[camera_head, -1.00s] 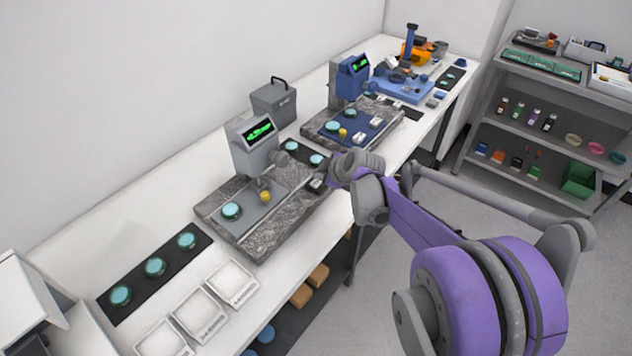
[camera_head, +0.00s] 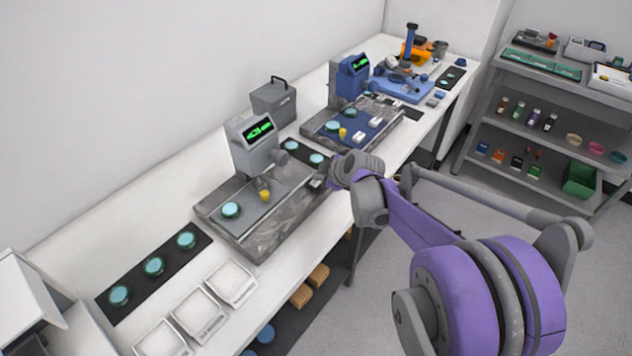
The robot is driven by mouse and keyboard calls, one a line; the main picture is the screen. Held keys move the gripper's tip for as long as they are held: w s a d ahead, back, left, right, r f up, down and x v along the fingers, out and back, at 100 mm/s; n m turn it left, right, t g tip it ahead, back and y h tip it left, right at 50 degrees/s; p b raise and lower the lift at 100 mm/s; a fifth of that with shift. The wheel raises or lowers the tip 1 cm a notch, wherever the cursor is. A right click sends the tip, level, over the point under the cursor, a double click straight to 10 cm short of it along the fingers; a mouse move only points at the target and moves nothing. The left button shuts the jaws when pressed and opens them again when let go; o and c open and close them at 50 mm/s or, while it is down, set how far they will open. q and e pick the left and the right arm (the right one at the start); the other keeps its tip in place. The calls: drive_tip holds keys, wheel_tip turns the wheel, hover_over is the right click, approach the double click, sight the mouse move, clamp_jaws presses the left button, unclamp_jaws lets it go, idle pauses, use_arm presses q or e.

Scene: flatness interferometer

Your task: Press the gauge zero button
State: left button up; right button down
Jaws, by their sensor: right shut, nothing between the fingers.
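The grey gauge (camera_head: 253,143) stands on a grey stone base (camera_head: 240,236), with a lit green readout (camera_head: 260,130). My right gripper (camera_head: 319,179) is shut and empty, low at the right side of this base. A small dark and pale part, perhaps the zero button, shows beside its tip. My wrist hides much of that spot, so I cannot tell whether they touch. My left gripper is out of view.
A blue gauge station (camera_head: 351,83) with two white blocks stands farther along the bench. A grey carry box (camera_head: 274,102) is behind. A dark strip with teal discs (camera_head: 154,266) and white trays (camera_head: 198,313) lie in front. Shelves (camera_head: 540,105) stand at right.

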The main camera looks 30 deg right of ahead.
sight(319, 183)
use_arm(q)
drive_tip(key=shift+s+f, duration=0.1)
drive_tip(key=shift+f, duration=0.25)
use_arm(e)
drive_tip(key=shift+f, duration=0.5)
drive_tip(key=shift+r, duration=0.1)
idle(0.4)
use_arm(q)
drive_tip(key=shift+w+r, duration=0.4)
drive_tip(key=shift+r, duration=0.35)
use_arm(e)
drive_tip(key=shift+w+r, duration=0.1)
drive_tip(key=shift+r, duration=0.7)
use_arm(q)
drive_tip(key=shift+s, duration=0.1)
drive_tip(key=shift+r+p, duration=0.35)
drive_tip(key=shift+p, duration=0.1)
use_arm(e)
drive_tip(key=shift+r, duration=0.45)
drive_tip(key=shift+r+p, duration=1.2)
drive_tip(key=shift+r, duration=1)
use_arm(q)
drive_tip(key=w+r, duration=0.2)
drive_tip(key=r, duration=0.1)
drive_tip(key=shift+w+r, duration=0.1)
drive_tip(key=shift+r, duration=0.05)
use_arm(e)
drive_tip(key=shift+f, duration=0.1)
